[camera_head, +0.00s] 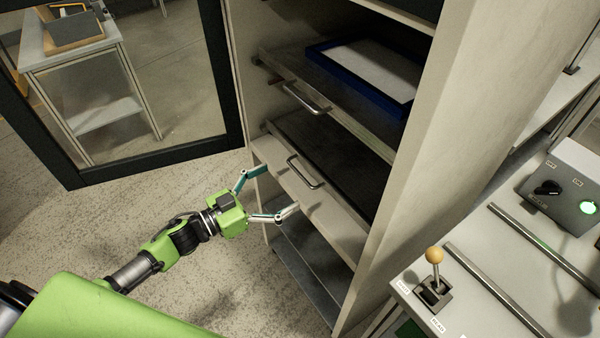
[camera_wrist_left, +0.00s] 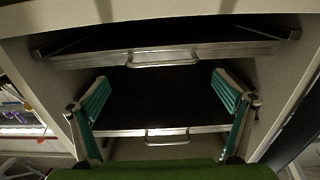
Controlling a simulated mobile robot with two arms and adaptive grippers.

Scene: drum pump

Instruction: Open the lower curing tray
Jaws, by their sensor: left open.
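The lower curing tray (camera_head: 335,160) is a dark tray with a pale front and a metal bar handle (camera_head: 305,173), inside an open cabinet. In the left wrist view the lower tray's handle (camera_wrist_left: 167,136) shows low in the middle, with the upper tray's handle (camera_wrist_left: 162,58) above it. My left gripper (camera_head: 282,188) is open and empty in front of the lower tray. Its fingers spread to either side of the lower handle, and no contact with it is visible. In the wrist view my left gripper (camera_wrist_left: 163,92) frames the dark lower tray. My right gripper is not in view.
The upper tray (camera_head: 350,115) carries a blue-rimmed panel (camera_head: 368,75). A glass cabinet door (camera_head: 240,70) stands open at left. A bench (camera_head: 480,290) with a lever (camera_head: 434,262) and a control box (camera_head: 562,195) stands at right. Open floor lies before the cabinet.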

